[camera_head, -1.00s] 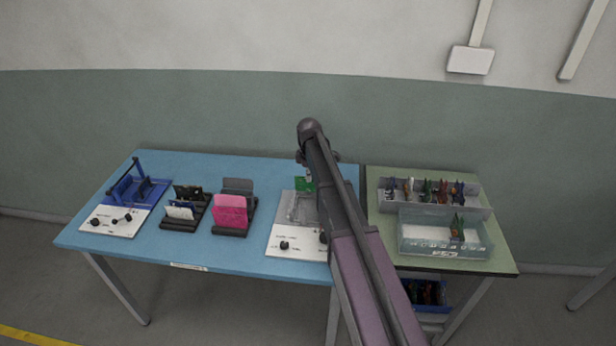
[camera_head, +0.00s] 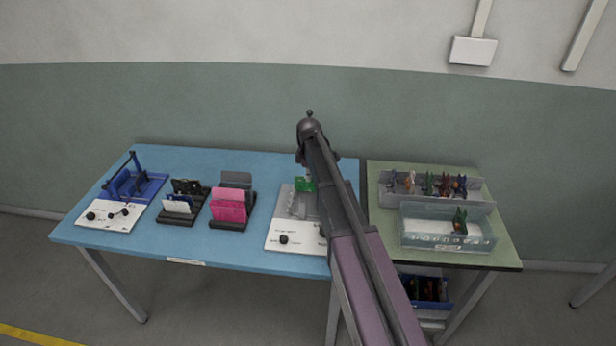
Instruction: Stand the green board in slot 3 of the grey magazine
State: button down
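A small green board (camera_head: 305,185) shows at the back of the grey fixture on the blue table, just below my gripper (camera_head: 303,162). My arm hides part of the fixture and most of the gripper fingers. I cannot tell whether they touch or hold the board. A long grey magazine (camera_head: 478,193) stands at the back of the green table on the right, with several coloured boards upright in it. Its slot numbers are too small to read.
A clear bin (camera_head: 412,236) in front of the magazine holds a few upright boards at its right. On the blue table (camera_head: 250,157) stand pink boards (camera_head: 229,205), a dark rack (camera_head: 184,217) and a blue fixture (camera_head: 150,189). A blue bin (camera_head: 432,304) sits under the green table.

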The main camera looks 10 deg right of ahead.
jog(key=shift+f+b, duration=1.65)
dwell(1.6)
dwell(0.3)
jog(key=c, duration=0.7)
grip_release()
jog(key=shift+c, duration=1.1)
jog(key=shift+r+p, duration=4.05)
